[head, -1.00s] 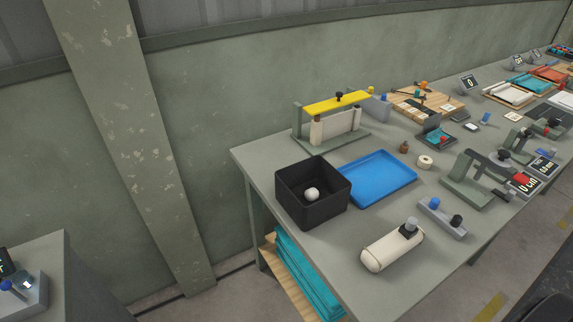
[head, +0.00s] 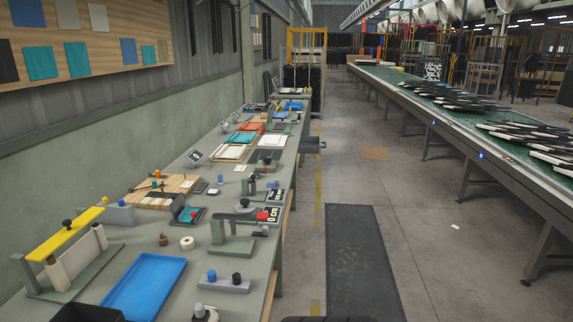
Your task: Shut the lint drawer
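I cannot pick out a lint drawer for certain in the head view. A dark grey part (head: 313,144) juts out from the right edge of the long workbench (head: 262,254), about midway along it. It is too small to tell whether it is a drawer. Neither of my grippers is in view.
On the bench are a blue tray (head: 146,288), a yellow-topped fixture (head: 66,235), a wooden board (head: 160,190) and a grey press (head: 230,236). A conveyor (head: 440,95) with dark and white parts runs along the right. A dark mat (head: 360,262) lies on the open aisle floor.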

